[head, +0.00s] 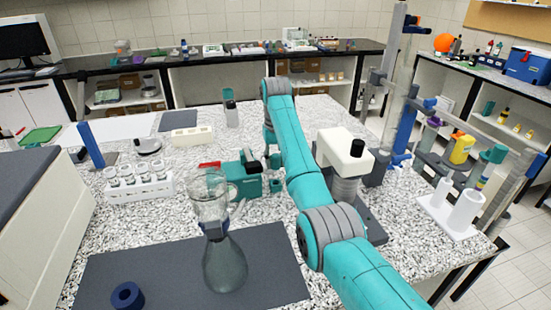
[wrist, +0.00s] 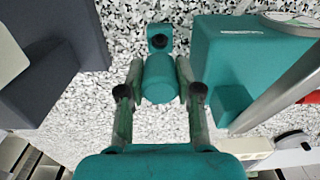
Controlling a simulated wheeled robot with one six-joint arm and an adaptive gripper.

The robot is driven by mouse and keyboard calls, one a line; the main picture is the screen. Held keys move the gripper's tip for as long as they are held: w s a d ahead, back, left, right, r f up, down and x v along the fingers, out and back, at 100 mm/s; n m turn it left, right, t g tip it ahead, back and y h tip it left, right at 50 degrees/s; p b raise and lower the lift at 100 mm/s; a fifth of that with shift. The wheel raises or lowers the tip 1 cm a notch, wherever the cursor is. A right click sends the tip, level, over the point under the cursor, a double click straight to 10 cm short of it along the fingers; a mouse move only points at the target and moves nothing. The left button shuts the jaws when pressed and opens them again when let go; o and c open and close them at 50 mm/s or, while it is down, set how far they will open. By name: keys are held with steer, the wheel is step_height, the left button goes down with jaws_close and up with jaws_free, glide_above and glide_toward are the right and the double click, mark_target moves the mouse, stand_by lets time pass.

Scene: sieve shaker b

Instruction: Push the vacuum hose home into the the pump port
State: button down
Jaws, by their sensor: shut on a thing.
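The pump appears to be the teal box (head: 245,180) on the speckled bench; its large body also shows at right in the wrist view (wrist: 235,55). A small teal block with a dark round opening (wrist: 158,40) stands beside it, probably the port. My gripper (wrist: 160,88) is shut on a teal cylinder (wrist: 158,78), likely the hose end. The cylinder lines up with the small block in the wrist view; I cannot tell whether they touch. In the head view my arm partly hides my gripper (head: 272,160). No trailing hose is clearly visible at the cylinder.
A glass flask (head: 225,262) with a funnel stands on a dark mat (head: 270,258) in front of the pump. A white microscope-like instrument (head: 342,152) stands right of my arm. A white rack of jars (head: 140,192) is at left.

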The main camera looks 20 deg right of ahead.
steer(key=shift+f, duration=2.5)
steer(key=shift+f, duration=0.4)
steer(key=c, duration=0.7)
jaws_free()
